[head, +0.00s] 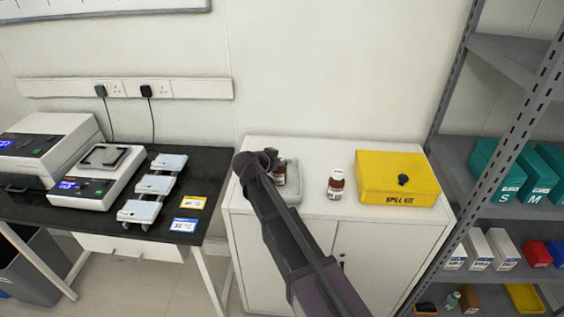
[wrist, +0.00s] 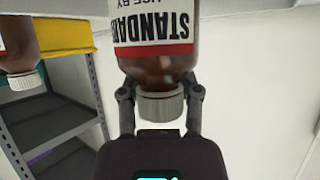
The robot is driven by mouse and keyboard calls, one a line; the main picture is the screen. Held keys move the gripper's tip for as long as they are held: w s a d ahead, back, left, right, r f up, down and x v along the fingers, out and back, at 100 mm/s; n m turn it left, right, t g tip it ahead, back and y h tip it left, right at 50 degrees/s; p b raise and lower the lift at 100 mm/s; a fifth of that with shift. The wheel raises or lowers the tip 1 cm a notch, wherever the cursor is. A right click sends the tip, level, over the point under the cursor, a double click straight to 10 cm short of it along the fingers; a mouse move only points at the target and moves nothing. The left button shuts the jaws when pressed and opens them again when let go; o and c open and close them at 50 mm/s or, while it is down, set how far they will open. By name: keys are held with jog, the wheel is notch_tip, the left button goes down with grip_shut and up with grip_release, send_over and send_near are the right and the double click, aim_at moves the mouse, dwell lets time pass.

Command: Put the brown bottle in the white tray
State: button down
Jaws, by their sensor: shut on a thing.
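A brown bottle (wrist: 158,60) with a white cap and a red-and-white label is held in my gripper (wrist: 160,92). The fingers are shut on either side of it near the cap. In the head view this bottle (head: 280,174) is partly hidden by my arm and appears at or over the white tray (head: 293,188). I cannot tell whether its base touches the tray. The tray lies on the white cabinet and is partly covered by my arm. A second similar brown bottle (head: 336,186) stands upright on the cabinet, right of the tray and apart from it.
A yellow spill kit box (head: 398,178) sits on the cabinet (head: 330,217) at the right. Grey shelving (head: 510,150) stands beyond it. A black bench (head: 185,190) with scales and several white devices is at the left. The cabinet top between tray and second bottle is clear.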

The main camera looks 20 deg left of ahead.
jog(key=shift+f, duration=0.2)
jog(key=shift+c, duration=1.5)
grip_release()
jog(key=shift+r, duration=0.2)
jog(key=shift+s+a+r+p, duration=0.15)
jog(key=shift+s+r+p, duration=0.2)
jog(key=shift+s, duration=0.1)
jog(key=p+v, duration=0.5)
jog(key=v, duration=0.6)
